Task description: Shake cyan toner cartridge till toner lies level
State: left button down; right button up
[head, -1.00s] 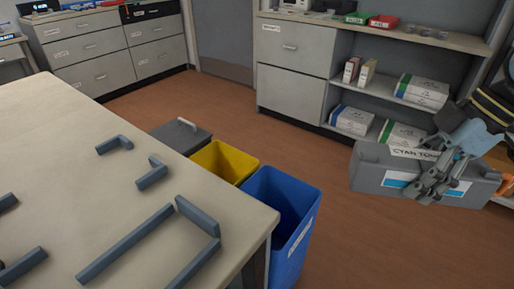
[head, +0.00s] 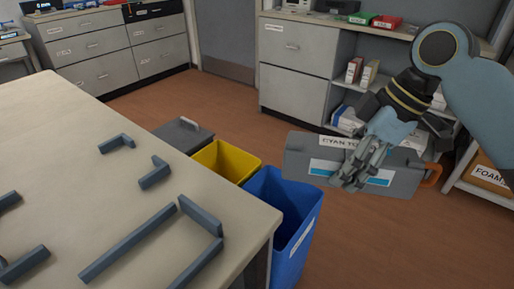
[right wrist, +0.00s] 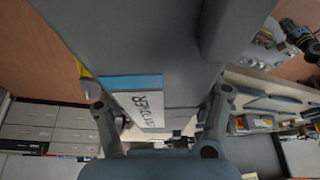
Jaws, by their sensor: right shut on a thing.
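The cyan toner cartridge (head: 300,160) is a long grey box with a white "CYAN TO..." label and a cyan-and-white stripe. My right gripper (head: 352,180) is shut on it around the middle and holds it in the air, right of the blue bin. An orange part (head: 431,175) shows at its right end. In the right wrist view the cartridge (right wrist: 150,40) fills the space between the fingers, with the label near them. The toner inside is hidden. My left gripper is out of view.
A table (head: 60,120) with grey raised brackets fills the left. A blue bin (head: 283,235), a yellow bin (head: 225,160) and a grey bin (head: 183,135) stand beside it. Shelves with boxes (head: 362,75) stand behind. A box marked "FOAM" (head: 490,178) is at the right.

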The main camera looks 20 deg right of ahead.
jog(key=s+d, duration=0.2)
jog(key=d, duration=0.1)
jog(key=s+d, duration=0.2)
jog(key=d, duration=0.2)
jog(key=s+d, duration=0.2)
jog(key=d, duration=0.1)
jog(key=shift+s+d, duration=0.2)
jog(key=shift+d, duration=0.1)
jog(key=w+a, duration=0.2)
jog(key=a, duration=0.1)
jog(key=w+a, duration=0.2)
jog(key=a, duration=0.2)
jog(key=w+a, duration=0.2)
jog(key=a, duration=0.1)
jog(key=shift+w+a, duration=0.25)
jog(key=shift+a, duration=0.05)
jog(key=shift+s+d, duration=1.1)
jog(key=shift+d, duration=0.7)
jog(key=shift+s+d, duration=1.05)
jog(key=shift+d, duration=0.7)
jog(key=shift+s+d, duration=1.1)
jog(key=shift+d, duration=0.7)
jog(key=shift+a+r, duration=0.1)
jog(key=shift+w, duration=0.1)
